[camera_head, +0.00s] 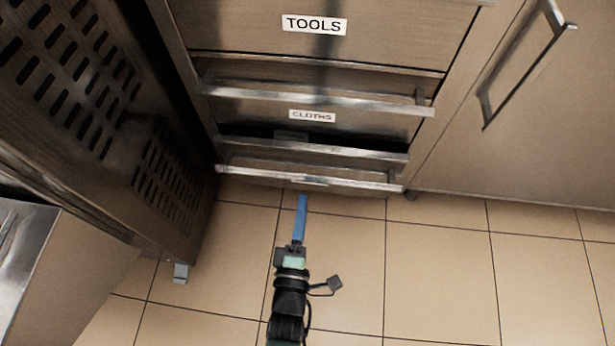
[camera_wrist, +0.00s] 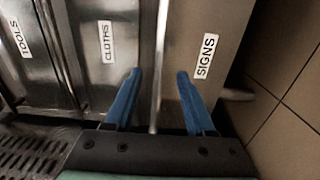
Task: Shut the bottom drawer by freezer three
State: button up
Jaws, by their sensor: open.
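The bottom drawer (camera_wrist: 205,22), labelled SIGNS in the wrist view, stands out a little from the steel cabinet. In the head view a dark gap shows behind its top edge (camera_head: 340,152). Its bar handle (camera_head: 350,183) runs across the front. My gripper (camera_head: 303,197) is low in front of this handle, near its middle. In the wrist view my gripper (camera_wrist: 159,73) has its blue fingers apart, with the handle bar (camera_wrist: 160,40) lying between them in the picture. Nothing is held. I cannot tell whether the fingers touch the handle or drawer.
The CLOTHS drawer (camera_head: 345,121) and TOOLS drawer (camera_head: 380,30) sit above and look shut. A slotted dark metal unit (camera_head: 90,90) stands at left. A cabinet door with a handle (camera_head: 525,65) is at right. The tiled floor (camera_head: 450,270) is clear at front right.

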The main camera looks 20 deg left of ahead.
aim_at(307, 181)
jog(key=b+x, duration=0.3)
jog(key=x, duration=0.5)
jog(key=shift+c, duration=0.3)
grip_shut()
dwell(1.0)
